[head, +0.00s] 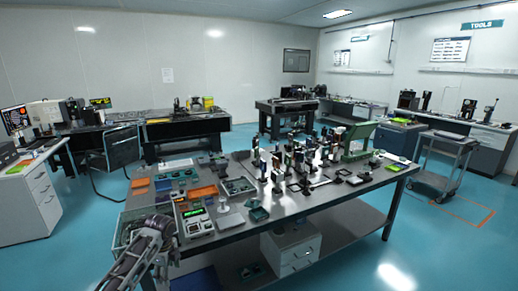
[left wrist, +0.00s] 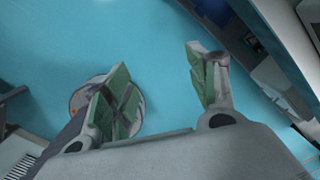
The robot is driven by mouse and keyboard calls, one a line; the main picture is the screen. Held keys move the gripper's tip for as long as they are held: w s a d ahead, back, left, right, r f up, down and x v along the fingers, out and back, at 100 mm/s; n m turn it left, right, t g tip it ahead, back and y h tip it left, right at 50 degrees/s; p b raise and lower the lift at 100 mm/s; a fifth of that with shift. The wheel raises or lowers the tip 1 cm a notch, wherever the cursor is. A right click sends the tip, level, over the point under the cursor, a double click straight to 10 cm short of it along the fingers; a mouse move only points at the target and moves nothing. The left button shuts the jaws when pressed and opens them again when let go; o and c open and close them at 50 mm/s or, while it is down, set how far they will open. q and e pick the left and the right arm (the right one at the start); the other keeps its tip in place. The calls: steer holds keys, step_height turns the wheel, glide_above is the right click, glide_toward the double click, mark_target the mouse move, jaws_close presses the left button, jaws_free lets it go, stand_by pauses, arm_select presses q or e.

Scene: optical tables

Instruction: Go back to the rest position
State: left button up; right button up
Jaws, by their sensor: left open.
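My left gripper (head: 164,230) shows at the bottom left of the head view, near the left front corner of the optical table (head: 330,203). In the left wrist view its two green-padded fingers (left wrist: 160,88) are spread apart with nothing between them. Blue floor shows behind the fingers, and a round object lies partly hidden behind the left finger. My right gripper is in neither view.
The optical table carries several optical mounts, trays and a green device (head: 357,140). A white drawer unit (head: 291,247) stands below it. A grey cart (head: 440,160) stands at the right, a chair (head: 120,150) at the left. Blue floor is open around the table.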

arm_select(q)
steer(key=s+d+f+n+t+h, duration=0.1)
steer(key=s+d+f+n, duration=0.2)
steer(key=s+d, duration=0.3)
steer(key=s+d+f+n, duration=0.3)
steer(key=s+d+n, duration=0.1)
steer(key=s, duration=0.4)
steer(key=s+d+r+n+t, duration=0.1)
steer(key=s+r+n, duration=0.2)
steer(key=s+n, duration=0.45)
steer(key=s+r+n+t, duration=0.1)
steer(key=s+r+n, duration=0.25)
steer(key=s, duration=0.65)
step_height(320, 180, down, 33)
steer(key=s+g, duration=0.1)
steer(key=s, duration=0.1)
steer(key=s+a+f, duration=0.2)
steer(key=s+f, duration=0.8)
steer(key=s, duration=0.1)
steer(key=s+a+f+g, duration=0.1)
steer(key=s+a+f, duration=0.1)
steer(key=s+f, duration=0.8)
steer(key=shift+s+g, duration=0.3)
steer(key=shift+s, duration=0.4)
